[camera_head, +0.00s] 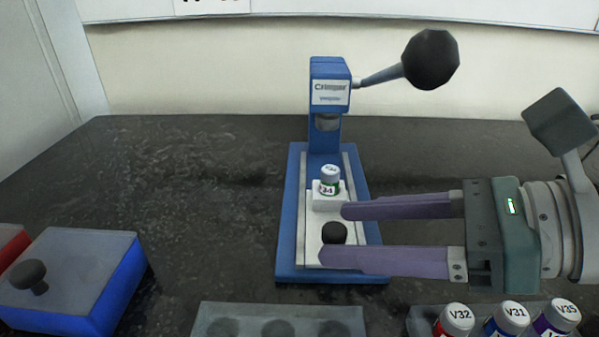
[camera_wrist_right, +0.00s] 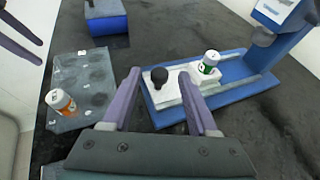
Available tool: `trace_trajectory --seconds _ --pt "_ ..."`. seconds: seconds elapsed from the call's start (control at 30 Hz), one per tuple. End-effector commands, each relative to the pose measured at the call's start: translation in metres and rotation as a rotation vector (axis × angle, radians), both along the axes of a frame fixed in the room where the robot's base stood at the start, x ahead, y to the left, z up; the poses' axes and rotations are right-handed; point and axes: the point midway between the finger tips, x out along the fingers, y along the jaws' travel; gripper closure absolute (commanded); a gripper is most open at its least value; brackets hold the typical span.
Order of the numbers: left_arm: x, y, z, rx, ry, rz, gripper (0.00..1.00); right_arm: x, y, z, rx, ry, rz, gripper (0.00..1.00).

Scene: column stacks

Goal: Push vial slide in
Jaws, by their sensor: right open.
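The blue crimper (camera_head: 327,95) stands on its blue base in the head view. Its white vial slide (camera_head: 316,240) sits on the base, pulled toward the front, with a black knob (camera_head: 334,232) at the near end. A white-capped vial (camera_head: 330,181) stands upright in the slide's holder, in front of the press head. My right gripper (camera_head: 333,233) is open, with its fingers on either side of the knob; contact cannot be told. In the right wrist view, the knob (camera_wrist_right: 159,76) shows between the fingertips. My left gripper (camera_wrist_right: 40,51) shows at the upper left there, fingers apart.
A black-ended lever (camera_head: 430,60) sticks out right from the crimper. A grey tray with round recesses (camera_head: 210,320) lies in front. Vials V32 (camera_head: 457,318), V31 (camera_head: 512,315) and V35 (camera_head: 563,314) stand at front right. A blue box (camera_head: 105,285) is at left.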

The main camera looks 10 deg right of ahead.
Motion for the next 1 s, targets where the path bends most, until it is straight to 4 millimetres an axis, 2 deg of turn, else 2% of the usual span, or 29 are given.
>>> trace_trajectory --seconds 0.33,0.87,1.0 --pt "0.0000 -0.0001 -0.0007 0.000 0.000 0.000 0.20 0.0033 0.0047 -0.0024 -0.001 0.001 0.001 0.41" --pt "-0.0001 -0.0002 -0.0008 0.000 0.000 0.000 0.20 0.0031 0.0044 -0.0022 -0.001 0.000 0.001 0.99" --pt "-0.0001 -0.0001 -0.0008 0.000 0.000 0.000 0.20 0.0032 0.0043 -0.0022 -0.001 0.000 0.001 1.00"
